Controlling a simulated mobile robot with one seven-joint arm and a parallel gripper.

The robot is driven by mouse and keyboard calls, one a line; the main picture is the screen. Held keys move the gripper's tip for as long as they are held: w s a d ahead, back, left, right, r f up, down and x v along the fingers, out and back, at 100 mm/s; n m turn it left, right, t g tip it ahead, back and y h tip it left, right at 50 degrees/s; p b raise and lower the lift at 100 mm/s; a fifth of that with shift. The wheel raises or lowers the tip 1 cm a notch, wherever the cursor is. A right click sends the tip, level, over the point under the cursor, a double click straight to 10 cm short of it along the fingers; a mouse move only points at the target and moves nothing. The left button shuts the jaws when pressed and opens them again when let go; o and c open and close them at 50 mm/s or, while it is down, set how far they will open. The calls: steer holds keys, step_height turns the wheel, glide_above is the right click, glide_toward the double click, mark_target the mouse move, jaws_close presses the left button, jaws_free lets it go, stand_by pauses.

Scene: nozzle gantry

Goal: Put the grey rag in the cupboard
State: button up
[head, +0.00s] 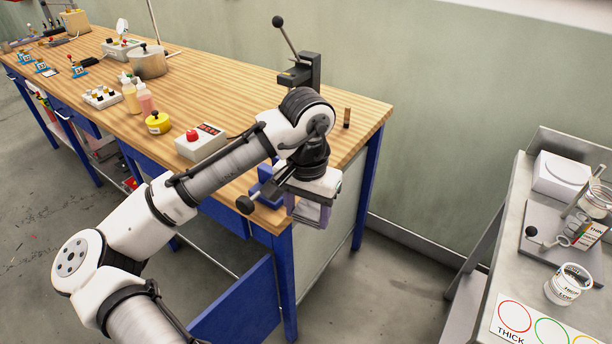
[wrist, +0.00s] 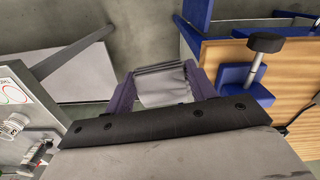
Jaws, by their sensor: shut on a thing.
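The grey rag (wrist: 162,84) hangs folded between the two purple fingers of my gripper (wrist: 160,90) in the wrist view. My gripper is shut on it. In the head view my gripper (head: 310,210) is in the air by the right front corner of the workbench, near bench-top height. The cupboard is under this end of the bench; its blue door (head: 240,305) stands swung out, below and left of my gripper. The cupboard's inside is hidden from the head view by the door and my arm.
A blue vise with a black-knobbed handle (wrist: 268,42) sits at the bench edge close to my gripper. On the bench (head: 225,85) stand a lever press (head: 303,70), a red-button box (head: 201,142) and bottles. A grey side table (head: 510,230) stands right; floor between is clear.

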steer(key=w+f+n, duration=0.3)
steer(key=f+n, duration=0.2)
steer(key=f, duration=3.1)
steer(key=shift+d+f, duration=0.25)
